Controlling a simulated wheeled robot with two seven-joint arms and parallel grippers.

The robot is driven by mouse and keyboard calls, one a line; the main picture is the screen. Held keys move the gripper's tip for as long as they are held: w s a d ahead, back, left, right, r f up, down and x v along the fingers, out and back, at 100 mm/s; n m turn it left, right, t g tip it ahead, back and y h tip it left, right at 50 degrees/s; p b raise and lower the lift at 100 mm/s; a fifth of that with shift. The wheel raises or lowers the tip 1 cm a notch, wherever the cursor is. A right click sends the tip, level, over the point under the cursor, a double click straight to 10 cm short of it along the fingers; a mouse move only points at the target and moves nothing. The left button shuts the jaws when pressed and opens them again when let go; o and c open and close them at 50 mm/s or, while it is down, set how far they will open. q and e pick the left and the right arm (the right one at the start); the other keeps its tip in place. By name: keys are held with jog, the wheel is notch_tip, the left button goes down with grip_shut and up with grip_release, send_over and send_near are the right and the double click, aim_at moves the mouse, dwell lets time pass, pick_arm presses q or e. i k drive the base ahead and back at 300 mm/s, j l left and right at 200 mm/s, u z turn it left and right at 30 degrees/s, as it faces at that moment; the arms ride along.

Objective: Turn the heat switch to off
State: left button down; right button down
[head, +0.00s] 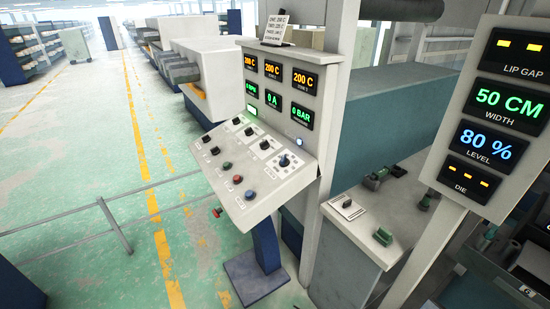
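Neither of my grippers is in view.
Above the panel, a display board (282,85) shows three orange 200 C readings. A red button (227,165) and a blue button (250,195) are on the panel. A grey rail (115,227) runs at left. A screen post (470,190) and a grey cabinet (378,235) stand at right.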

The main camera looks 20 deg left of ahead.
aim_at(215, 150)
jog(key=u, duration=1.25)
